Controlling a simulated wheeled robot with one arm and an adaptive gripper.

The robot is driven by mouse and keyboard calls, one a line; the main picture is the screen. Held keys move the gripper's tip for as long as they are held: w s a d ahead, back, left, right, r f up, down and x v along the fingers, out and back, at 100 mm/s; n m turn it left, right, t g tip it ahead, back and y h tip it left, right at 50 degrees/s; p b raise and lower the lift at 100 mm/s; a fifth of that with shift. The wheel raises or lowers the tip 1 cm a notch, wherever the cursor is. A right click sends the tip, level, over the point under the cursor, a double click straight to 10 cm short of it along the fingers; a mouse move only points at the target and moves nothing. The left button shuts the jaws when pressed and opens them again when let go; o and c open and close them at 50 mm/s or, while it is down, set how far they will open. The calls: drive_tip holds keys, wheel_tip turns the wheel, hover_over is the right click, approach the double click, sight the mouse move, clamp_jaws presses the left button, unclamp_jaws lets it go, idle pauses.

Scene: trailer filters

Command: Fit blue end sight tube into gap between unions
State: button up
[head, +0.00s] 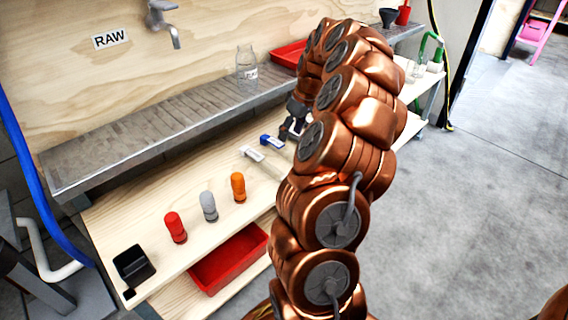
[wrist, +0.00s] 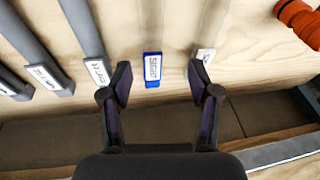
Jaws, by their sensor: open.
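The blue end sight tube shows its blue, labelled end (wrist: 152,70) in the wrist view, lying on the pale wooden shelf. Its pale body runs up out of the top of that view. In the head view the blue end (head: 271,140) lies just left of my gripper, and my arm hides much of that area. My gripper (wrist: 160,82) is open and empty, with one finger on each side of the blue end and apart from it. In the head view my gripper (head: 291,122) is small and dark. I cannot make out the unions or the gap.
A white-ended tube (wrist: 205,56) lies close to the right finger, a grey-ended one (wrist: 98,70) left of the left finger. A glass bottle (head: 246,70) stands on the metal ledge (head: 130,127).

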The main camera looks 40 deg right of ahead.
sight(286, 149)
drive_tip(key=shift+s+d+f, duration=0.15)
drive_tip(key=shift+d+f, duration=0.2)
drive_tip(key=shift+f, duration=0.5)
drive_tip(key=shift+w+b+x, duration=0.2)
drive_tip(key=shift+b+x, duration=0.8)
drive_tip(key=shift+x, duration=0.75)
drive_tip(key=shift+w+b+x, duration=0.15)
drive_tip(key=shift+b+x, duration=0.85)
drive_tip(key=shift+x, duration=0.8)
drive_tip(key=shift+d+r, duration=0.1)
drive_tip(key=shift+d, duration=0.1)
drive_tip(key=shift+c, duration=0.3)
clamp_jaws()
